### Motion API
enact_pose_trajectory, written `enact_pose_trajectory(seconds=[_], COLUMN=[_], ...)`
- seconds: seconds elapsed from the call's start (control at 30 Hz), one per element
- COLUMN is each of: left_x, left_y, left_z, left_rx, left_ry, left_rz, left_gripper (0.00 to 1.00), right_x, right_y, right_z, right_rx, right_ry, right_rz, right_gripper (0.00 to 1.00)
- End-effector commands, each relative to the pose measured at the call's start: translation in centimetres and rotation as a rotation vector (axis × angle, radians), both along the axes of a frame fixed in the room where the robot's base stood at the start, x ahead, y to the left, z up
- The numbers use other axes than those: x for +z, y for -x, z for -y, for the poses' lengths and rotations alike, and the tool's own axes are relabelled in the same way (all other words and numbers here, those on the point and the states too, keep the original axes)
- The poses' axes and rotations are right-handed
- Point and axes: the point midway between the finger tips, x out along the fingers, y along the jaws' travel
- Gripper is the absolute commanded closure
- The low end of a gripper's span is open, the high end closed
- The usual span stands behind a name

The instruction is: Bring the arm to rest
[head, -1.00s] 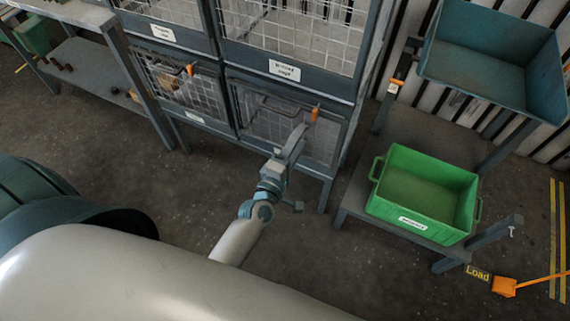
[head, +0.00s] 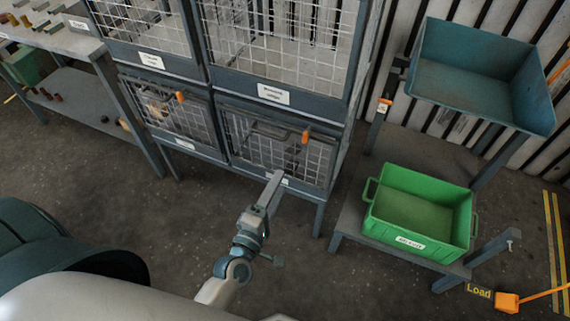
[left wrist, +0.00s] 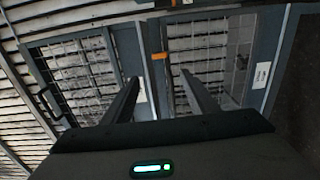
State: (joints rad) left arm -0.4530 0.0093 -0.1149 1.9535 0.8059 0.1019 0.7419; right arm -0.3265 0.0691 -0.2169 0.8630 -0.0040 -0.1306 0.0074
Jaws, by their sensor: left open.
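My left arm (head: 232,268) reaches up from the bottom middle of the head view. My left gripper (head: 274,178) is in front of the lower right mesh door (head: 275,140) of the cage cabinet, and nothing shows in it. In the left wrist view, its two fingers (left wrist: 158,90) stand well apart, with the mesh doors and an orange latch (left wrist: 160,57) beyond them. I cannot tell whether the fingertips touch the door. My right gripper is not in view.
A green crate (head: 455,215) stands on a low shelf at right, below a blue-grey bin (head: 475,85). A workbench (head: 60,38) stands at far left. The floor (head: 130,225) around my arm looks clear.

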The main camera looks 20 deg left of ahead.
Motion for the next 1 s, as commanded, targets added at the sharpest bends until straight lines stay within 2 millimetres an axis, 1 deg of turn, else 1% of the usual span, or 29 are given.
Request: enact_pose_trajectory(seconds=[0.27,0.37,0.47,0.57,0.6,0.67,0.7,0.77,0.8,0.87,0.9,0.97,1.0], left_x=[-0.3,-1.5,-4.0,-8.0,-10.0,-13.3,-15.6,-19.2,-21.6,-25.0,-27.3,-30.5,-32.6], left_y=[0.0,0.0,0.2,0.7,1.0,1.7,2.4,3.6,4.6,6.1,7.4,9.4,10.8], left_z=[0.1,0.3,0.7,1.4,1.7,2.1,2.4,2.8,2.9,3.0,3.1,3.0,3.0], left_rx=[-0.002,-0.01,-0.029,-0.064,-0.084,-0.121,-0.149,-0.2,-0.236,-0.295,-0.338,-0.406,-0.456], left_ry=[-0.007,-0.039,-0.106,-0.217,-0.271,-0.361,-0.427,-0.529,-0.597,-0.7,-0.767,-0.865,-0.93], left_rz=[-0.005,-0.025,-0.068,-0.133,-0.165,-0.217,-0.253,-0.31,-0.346,-0.399,-0.434,-0.482,-0.512], left_gripper=[0.47,0.47,0.47,0.47,0.47,0.47,0.47,0.47,0.47,0.47,0.47,0.47,0.47], right_x=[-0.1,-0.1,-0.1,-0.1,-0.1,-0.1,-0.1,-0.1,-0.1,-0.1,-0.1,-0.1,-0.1], right_y=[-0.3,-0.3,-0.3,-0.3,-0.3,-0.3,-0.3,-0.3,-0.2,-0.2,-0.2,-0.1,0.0], right_z=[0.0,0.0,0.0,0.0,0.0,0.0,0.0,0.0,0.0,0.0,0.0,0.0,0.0], right_rx=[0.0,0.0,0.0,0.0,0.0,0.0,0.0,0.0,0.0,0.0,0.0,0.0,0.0], right_ry=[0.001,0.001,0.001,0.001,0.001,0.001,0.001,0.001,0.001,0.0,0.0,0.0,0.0], right_rz=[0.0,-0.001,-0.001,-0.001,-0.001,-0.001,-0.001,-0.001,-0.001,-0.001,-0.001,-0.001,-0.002], right_gripper=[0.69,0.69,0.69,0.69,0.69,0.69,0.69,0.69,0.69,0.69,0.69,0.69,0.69])
